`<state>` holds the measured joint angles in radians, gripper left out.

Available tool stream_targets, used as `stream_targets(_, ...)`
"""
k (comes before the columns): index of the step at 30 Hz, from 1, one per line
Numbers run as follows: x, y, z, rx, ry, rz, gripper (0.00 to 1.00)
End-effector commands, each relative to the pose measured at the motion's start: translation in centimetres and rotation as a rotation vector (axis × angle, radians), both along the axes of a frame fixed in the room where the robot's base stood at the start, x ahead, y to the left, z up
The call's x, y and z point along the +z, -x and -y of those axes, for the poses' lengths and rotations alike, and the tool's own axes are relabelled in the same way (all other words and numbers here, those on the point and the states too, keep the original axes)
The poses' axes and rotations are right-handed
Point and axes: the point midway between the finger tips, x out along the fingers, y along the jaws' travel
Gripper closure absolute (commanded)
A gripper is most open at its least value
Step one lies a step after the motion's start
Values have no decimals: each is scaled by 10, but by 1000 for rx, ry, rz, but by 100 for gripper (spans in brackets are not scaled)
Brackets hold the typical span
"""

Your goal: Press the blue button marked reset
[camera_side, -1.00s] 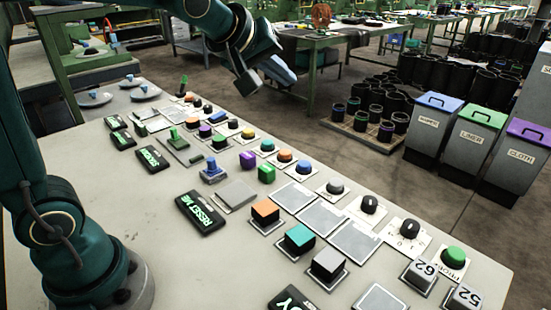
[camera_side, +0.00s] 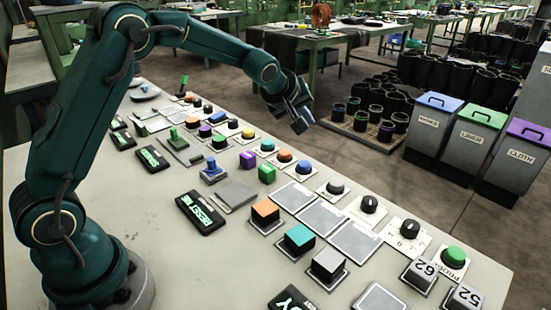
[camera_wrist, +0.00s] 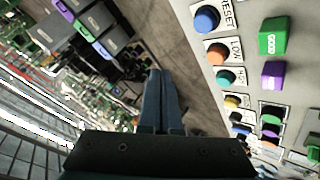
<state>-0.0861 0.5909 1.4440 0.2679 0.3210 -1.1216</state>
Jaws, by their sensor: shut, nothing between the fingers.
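The blue round button (camera_wrist: 207,18) sits on a white plate lettered RESET at the top of the wrist view, right of my fingers. In the side view the blue button (camera_side: 303,167) is in the back row of the panel, right of an orange button. My gripper (camera_side: 301,122) is raised above and behind that row, apart from the button. In the wrist view my gripper (camera_wrist: 161,73) shows its two fingers together, empty, pointing past the panel edge toward the floor.
An orange button (camera_wrist: 218,53) neighbours the blue one. A green block (camera_wrist: 273,36) and a purple block (camera_wrist: 273,75) stand close by. A dark grey knob (camera_side: 335,187) is to the right. Bins (camera_side: 432,125) and black pots stand on the floor beyond the panel.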

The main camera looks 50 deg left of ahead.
Motion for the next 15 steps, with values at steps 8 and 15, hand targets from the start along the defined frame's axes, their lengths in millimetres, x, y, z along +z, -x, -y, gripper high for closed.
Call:
stream_targets(8,-7,0,0,1,-1,-2,100)
stream_targets(15,-37,0,0,0,-2,-5,100)
